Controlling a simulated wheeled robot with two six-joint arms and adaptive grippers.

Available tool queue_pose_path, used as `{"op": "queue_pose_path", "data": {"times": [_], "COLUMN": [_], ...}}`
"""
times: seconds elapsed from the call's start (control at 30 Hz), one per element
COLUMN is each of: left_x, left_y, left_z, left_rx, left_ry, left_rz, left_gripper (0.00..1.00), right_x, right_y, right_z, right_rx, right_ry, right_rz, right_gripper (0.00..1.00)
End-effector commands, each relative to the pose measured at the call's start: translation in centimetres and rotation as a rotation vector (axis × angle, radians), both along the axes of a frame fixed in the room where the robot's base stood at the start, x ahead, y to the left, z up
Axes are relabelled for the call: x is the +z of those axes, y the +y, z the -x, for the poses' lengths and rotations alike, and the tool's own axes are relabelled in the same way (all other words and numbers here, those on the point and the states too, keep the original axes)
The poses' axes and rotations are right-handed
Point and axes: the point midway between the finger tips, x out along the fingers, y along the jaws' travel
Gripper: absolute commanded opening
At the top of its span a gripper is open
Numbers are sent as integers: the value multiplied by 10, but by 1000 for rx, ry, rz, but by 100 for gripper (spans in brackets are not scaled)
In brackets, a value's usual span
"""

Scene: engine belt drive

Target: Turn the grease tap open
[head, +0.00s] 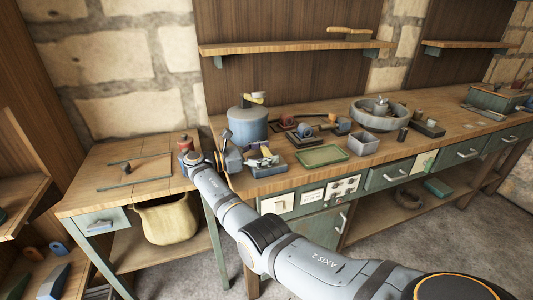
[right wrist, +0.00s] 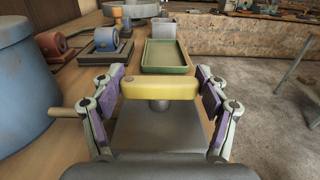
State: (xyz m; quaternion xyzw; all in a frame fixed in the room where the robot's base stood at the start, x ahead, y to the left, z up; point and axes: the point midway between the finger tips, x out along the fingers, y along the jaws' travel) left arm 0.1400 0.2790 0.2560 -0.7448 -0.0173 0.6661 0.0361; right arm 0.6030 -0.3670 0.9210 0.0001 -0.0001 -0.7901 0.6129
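A yellow handle (right wrist: 160,88) on a short grey stem, which looks like the grease tap, stands over a grey block (right wrist: 158,132) in the right wrist view. In the head view the handle is small and partly hidden at the bench's front edge, beside the blue barrel (head: 247,127). My right gripper (right wrist: 162,84) has its purple-padded fingers wide apart, one at each end of the handle. The left pad looks very close to it; I cannot tell whether either pad touches. My left gripper is in neither view.
The barrel (right wrist: 25,85) stands close on the left in the wrist view, with a wooden rod sticking out below. A green tray (head: 322,155) and a grey bin (head: 363,143) lie beyond the handle. A lower table (head: 115,170) stands left of the bench.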

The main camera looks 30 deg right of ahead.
Motion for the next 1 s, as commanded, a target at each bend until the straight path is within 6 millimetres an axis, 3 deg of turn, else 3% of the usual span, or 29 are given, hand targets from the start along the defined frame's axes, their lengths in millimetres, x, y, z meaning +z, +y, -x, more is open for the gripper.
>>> {"op": "queue_pose_path", "data": {"times": [0.03, 0.17, 0.57, 1.0], "left_x": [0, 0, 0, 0], "left_y": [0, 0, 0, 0], "left_z": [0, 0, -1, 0], "left_rx": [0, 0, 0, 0], "left_ry": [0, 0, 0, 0], "left_rz": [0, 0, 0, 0], "left_gripper": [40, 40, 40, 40], "right_x": [-1, -1, 5, 89], "right_y": [0, 0, 0, 0], "right_z": [0, 0, 0, 0], "right_rx": [-1, -1, 0, -1], "right_ry": [1, 1, -3, -3], "right_rz": [0, 0, 1, 1], "right_gripper": [81, 97, 97, 97]}}
